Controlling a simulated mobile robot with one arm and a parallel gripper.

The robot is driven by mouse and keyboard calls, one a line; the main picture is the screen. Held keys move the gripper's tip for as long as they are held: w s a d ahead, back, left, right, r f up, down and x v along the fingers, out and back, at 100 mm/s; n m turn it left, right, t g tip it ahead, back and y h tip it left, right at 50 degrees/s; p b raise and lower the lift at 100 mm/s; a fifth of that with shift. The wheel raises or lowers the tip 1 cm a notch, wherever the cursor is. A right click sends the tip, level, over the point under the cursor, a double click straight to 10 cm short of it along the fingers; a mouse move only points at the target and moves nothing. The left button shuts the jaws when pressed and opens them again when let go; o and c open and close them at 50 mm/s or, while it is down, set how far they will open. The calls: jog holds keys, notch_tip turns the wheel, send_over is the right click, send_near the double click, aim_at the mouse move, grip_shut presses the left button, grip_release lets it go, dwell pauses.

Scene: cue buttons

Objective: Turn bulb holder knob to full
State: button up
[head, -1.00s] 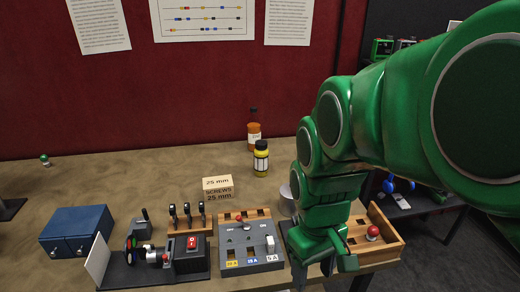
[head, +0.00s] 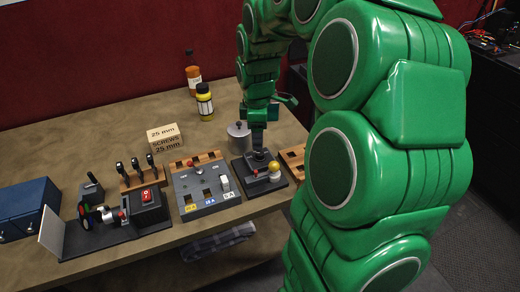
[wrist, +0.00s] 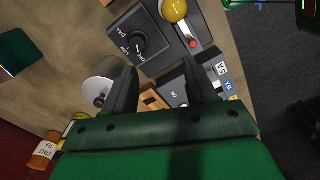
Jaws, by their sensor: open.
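The bulb holder (head: 245,177) is a dark box on a black base near the bench's front edge, right of the grey switch panel. Its yellow bulb (head: 274,167) shows at its right, and in the wrist view the bulb (wrist: 173,9) is at the top. The round black knob (wrist: 137,43) sits on the box with dial lettering around it; its exact setting is hard to read. A red button (wrist: 193,43) is beside the bulb. My gripper (wrist: 159,68) is open and empty, its dark fingers apart; in the head view it (head: 258,148) is just above the holder.
The grey switch panel (head: 190,206) stands close on the left. A metal pot (head: 238,140) is just behind the holder. A wooden tray (head: 291,153) is to the right, partly hidden by my arm.

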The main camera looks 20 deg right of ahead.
aim_at(260, 153)
jog(key=shift+n, duration=0.7)
jog(key=w, duration=0.1)
jog(key=w+d+f, duration=0.1)
jog(key=w+d, duration=0.1)
jog(key=shift+f, duration=4.25)
jog(key=c, duration=1.1)
jog(key=shift+o, duration=0.2)
